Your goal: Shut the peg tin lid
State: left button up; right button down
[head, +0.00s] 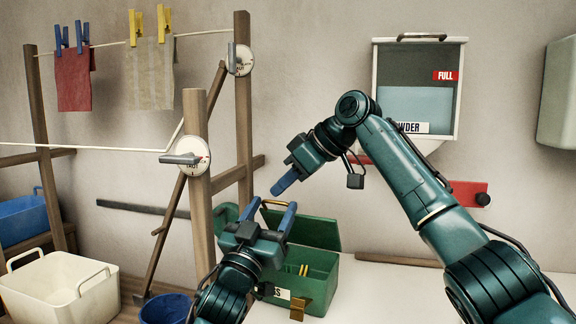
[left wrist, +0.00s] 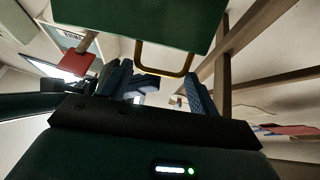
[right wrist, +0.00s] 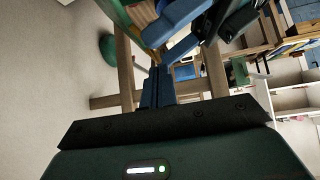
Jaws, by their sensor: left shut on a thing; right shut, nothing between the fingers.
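The green peg tin (head: 322,272) stands on the pale ledge, its label partly hidden by my left gripper. A brass clasp (head: 299,308) hangs at the tin's front. My right gripper (head: 284,182) is shut and empty, above the lid.
A powder dispenser (head: 416,90) hangs on the wall behind my right arm. A wooden drying frame (head: 196,165) with dials, line and cloths stands left. A white basket (head: 60,285) and blue tubs (head: 165,308) are lower left. The ledge right of the tin is clear.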

pick_arm(q)
jog(key=shift+w+d+f, duration=0.1)
jog(key=shift+f, duration=0.3)
pick_arm(e)
jog(key=shift+f, duration=0.25)
